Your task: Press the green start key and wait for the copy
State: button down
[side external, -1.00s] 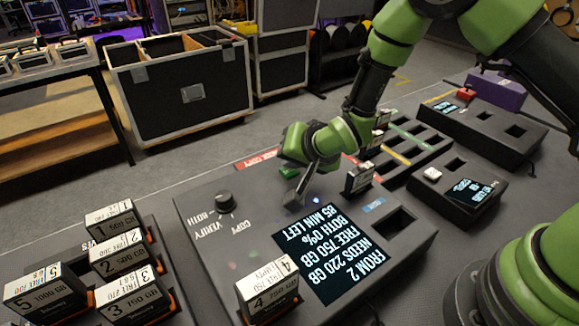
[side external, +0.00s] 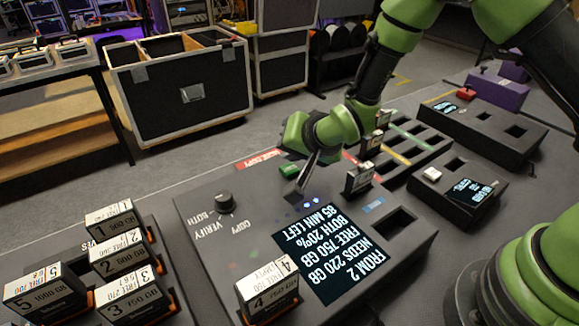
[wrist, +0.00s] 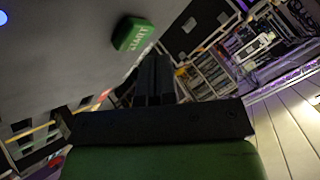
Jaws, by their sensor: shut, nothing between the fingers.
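The green start key (side external: 289,170) sits at the far edge of the dark copier console (side external: 205,265). In the wrist view the key (wrist: 133,36) reads START and shows clear beside my fingers. My gripper (side external: 301,190) is shut and empty, its tips low over the console on the near side of the key, apart from it. The console screen (side external: 330,255), upside down here, reads from 2, needs 220 GB, free 750 GB, both 20%, 85 min left. Small blue lights (side external: 311,203) are lit beside my fingertips. A drive (side external: 359,178) stands at the console's far right.
A mode knob (side external: 223,201) is marked both, verify and copy. Drive 4 (side external: 268,292) stands at the console's near edge. Drives 1, 2, 3 and 5 stand in a rack (side external: 165,265) at left. A slotted tray (side external: 410,145) and smaller boxes stand at right.

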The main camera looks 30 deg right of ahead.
jog(key=shift+r, duration=2.5)
jog(key=shift+r, duration=0.2)
notch_tip(320, 180, up, 7)
send_over(293, 168)
jog(key=s+d, duration=0.2)
jog(key=s, duration=0.1)
jog(key=s+d+r+n+g, duration=0.1)
jog(key=s+d+r+n, duration=0.15)
jog(key=s+r, duration=0.45)
jog(key=s+d+r, duration=0.1)
jog(key=s, duration=0.7)
jog(key=s+d+r+n+g+y, duration=0.1)
jog(key=s, duration=0.6)
jog(key=shift+s+d+r, duration=0.4)
